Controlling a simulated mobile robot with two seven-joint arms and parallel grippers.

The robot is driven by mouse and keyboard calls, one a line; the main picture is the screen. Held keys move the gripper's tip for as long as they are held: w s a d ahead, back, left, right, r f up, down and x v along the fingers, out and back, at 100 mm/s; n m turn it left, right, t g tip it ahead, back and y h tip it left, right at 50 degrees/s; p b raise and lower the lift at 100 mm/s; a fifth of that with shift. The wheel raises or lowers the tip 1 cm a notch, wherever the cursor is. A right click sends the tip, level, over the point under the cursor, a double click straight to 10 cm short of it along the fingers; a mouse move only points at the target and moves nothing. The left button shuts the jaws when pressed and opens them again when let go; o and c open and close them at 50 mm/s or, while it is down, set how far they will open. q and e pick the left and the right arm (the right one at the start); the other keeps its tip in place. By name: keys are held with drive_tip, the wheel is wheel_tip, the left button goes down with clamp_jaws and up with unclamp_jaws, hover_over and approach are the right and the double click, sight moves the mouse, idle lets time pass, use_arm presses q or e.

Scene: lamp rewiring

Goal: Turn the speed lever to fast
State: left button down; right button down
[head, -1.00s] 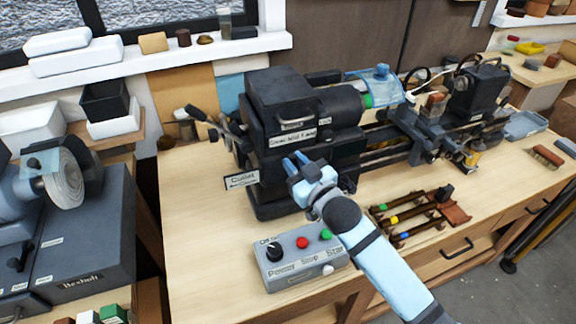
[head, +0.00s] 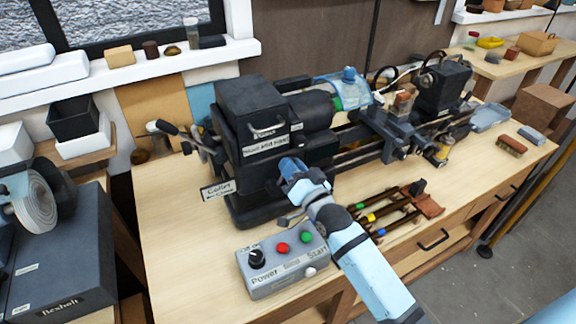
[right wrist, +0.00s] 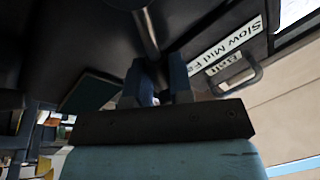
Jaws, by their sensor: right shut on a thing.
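The lathe's headstock (head: 262,100) is a dark block with a white "Slow Mid Fast" label (head: 266,144) on its front. The label also shows in the right wrist view (right wrist: 226,44). My right gripper (head: 287,164) is at the headstock front, just below and right of the label. In the right wrist view my right gripper (right wrist: 155,88) is shut on the dark rod of the speed lever (right wrist: 147,32). The lever's end between the fingers is mostly hidden, and which mark it points to cannot be told. My left gripper is not in view.
A small "Collet" sign (head: 216,191) is left of the gripper. The bench (head: 170,235) is clear at its left front.

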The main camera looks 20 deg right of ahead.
drive_tip(key=shift+d+f, duration=0.1)
idle(0.4)
drive_tip(key=c, duration=1)
unclamp_jaws()
drive_tip(key=shift+s, duration=0.1)
drive_tip(key=b+v, duration=0.2)
drive_tip(key=v, duration=1.1)
drive_tip(key=shift+s+f+b, duration=0.1)
drive_tip(key=shift+s+b, duration=0.2)
drive_tip(key=shift+b, duration=0.1)
